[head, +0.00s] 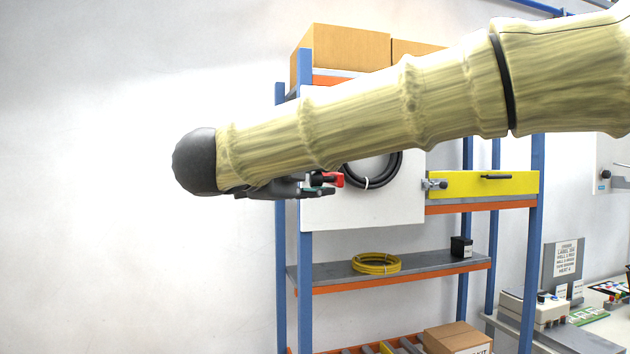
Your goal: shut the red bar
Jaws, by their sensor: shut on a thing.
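The red bar (335,180) shows as a small red piece in front of a white panel (395,205) on the shelving unit. My gripper (324,188) reaches it from the left and is shut on it. The dark fingers and my arm hide most of the bar and whatever it is mounted on. How far the bar is turned cannot be told.
A black coiled cable (385,175) hangs on the panel. A yellow drawer-like bar (483,184) with a black handle is at the right. Lower shelves hold a yellow coil (376,263) and a black box (461,247). The left side is bare wall.

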